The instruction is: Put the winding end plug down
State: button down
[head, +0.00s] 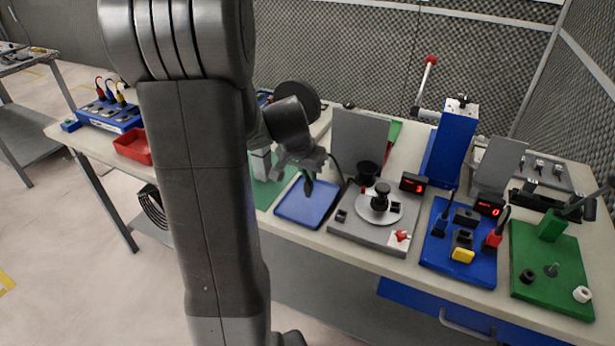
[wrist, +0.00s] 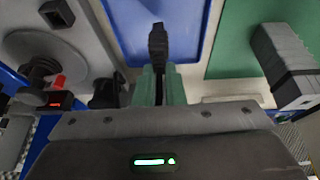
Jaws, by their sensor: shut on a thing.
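My gripper (head: 311,172) is shut on a small black piece, which I take to be the winding end plug (head: 309,187). In the wrist view the plug (wrist: 158,42) stands out beyond the greenish fingers (wrist: 160,84), with its far end over the blue tray. The blue tray (head: 294,212) lies under the gripper in the head view and looks empty. It also shows in the wrist view (wrist: 193,35). I cannot tell whether the plug touches the tray or hangs just above it.
A grey winding station (head: 356,232) with a round plate stands right of the tray. A green mat (head: 262,194) with a grey block (wrist: 287,65) lies left of it. Further right are a blue board (head: 435,257) and a green board (head: 577,300). A red bin (head: 133,147) stands far left.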

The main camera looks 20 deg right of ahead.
jog(key=shift+f, duration=0.75)
jog(key=shift+f, duration=0.25)
jog(key=c, duration=1.5)
grip_release()
jog(key=shift+r, duration=0.1)
jog(key=shift+r, duration=0.5)
jog(key=v, duration=1.1)
jog(key=shift+r, duration=0.15)
jog(key=shift+a, duration=0.1)
